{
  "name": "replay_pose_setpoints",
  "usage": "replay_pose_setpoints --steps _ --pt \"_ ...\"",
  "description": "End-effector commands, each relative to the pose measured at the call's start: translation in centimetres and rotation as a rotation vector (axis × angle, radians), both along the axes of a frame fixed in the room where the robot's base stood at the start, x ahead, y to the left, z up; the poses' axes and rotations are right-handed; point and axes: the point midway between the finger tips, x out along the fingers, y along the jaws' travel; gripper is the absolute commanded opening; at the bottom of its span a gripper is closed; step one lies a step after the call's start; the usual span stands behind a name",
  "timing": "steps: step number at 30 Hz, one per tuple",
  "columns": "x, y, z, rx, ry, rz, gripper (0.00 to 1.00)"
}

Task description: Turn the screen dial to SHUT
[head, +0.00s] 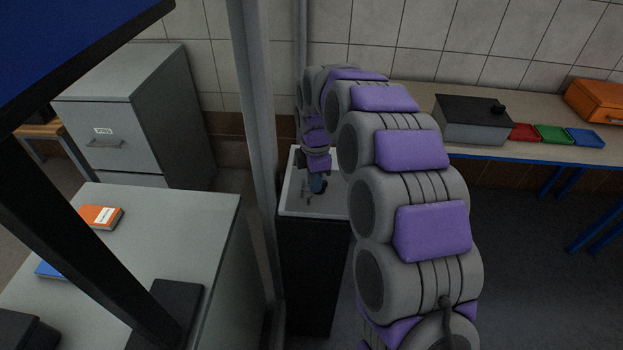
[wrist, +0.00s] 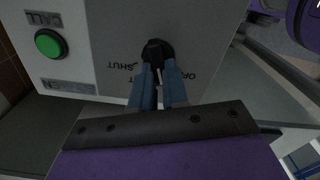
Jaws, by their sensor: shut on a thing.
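The screen dial (wrist: 154,49) is a black knob on a pale panel (wrist: 108,22) in the wrist view. The word SHUT reads upside down to the left of it; another label to the right is partly covered. A pale mark on the knob points down in the picture, between the labels. My gripper (wrist: 160,76) has its blue fingers closed on the knob, one on each side. In the head view my gripper (head: 317,185) is small, over the pale top of a dark pedestal (head: 310,265); the dial is hidden there.
A green button (wrist: 48,43) sits on the panel's left. A grey post (head: 254,120) stands close left of the pedestal. A grey cabinet (head: 215,225) with books is at left. A bench (head: 480,145) with a grey box (head: 465,125) and trays is at right.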

Motion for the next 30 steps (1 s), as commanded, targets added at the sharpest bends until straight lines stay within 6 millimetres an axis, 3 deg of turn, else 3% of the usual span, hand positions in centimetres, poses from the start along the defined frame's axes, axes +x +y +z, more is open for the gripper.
replay_pose_setpoints --steps 2,30 --pt "0.4 -0.7 0.2 -0.008 -0.008 -0.006 0.0" --pt "0.0 1.4 0.0 -0.02 -0.003 -0.044 0.0"
